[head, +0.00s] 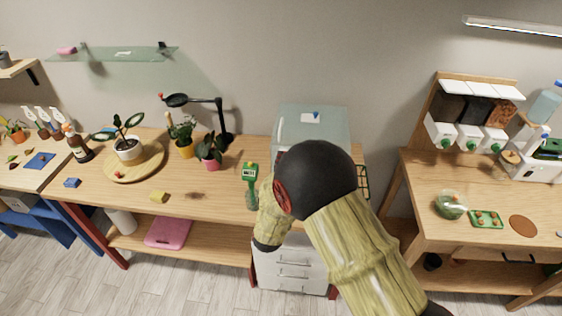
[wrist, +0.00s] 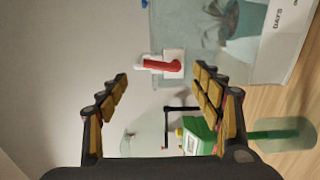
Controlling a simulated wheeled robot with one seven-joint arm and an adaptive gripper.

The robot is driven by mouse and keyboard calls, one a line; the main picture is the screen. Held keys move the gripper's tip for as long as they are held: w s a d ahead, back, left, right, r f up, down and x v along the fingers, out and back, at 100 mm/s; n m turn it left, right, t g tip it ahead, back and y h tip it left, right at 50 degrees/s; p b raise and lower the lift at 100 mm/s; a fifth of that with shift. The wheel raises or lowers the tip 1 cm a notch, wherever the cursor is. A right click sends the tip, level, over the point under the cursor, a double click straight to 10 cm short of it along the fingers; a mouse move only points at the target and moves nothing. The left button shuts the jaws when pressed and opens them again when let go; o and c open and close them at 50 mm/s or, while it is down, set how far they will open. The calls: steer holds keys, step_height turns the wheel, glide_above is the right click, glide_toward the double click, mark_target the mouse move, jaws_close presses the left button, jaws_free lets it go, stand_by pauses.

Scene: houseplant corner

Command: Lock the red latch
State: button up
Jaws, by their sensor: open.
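The red latch (wrist: 160,65) sits on a white mount on the side of a clear box, seen in the wrist view. Its red bar lies across the picture, with a white piece at its left end. My gripper (wrist: 161,73) is open and empty, with its two padded fingers on either side of the latch in the picture. The latch appears beyond the fingertips, and I see no contact. In the head view the clear box (head: 310,125) stands on the wooden bench, and my arm hides the latch and my gripper.
A green-headed meter (head: 250,172) stands at the bench edge left of my arm; it also shows close by the right finger in the wrist view (wrist: 200,136). Potted plants and a black lamp (head: 224,125) stand further left. A yellow block (head: 159,197) lies near the front.

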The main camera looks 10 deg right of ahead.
steer(key=v, duration=0.8)
steer(key=shift+s, duration=0.15)
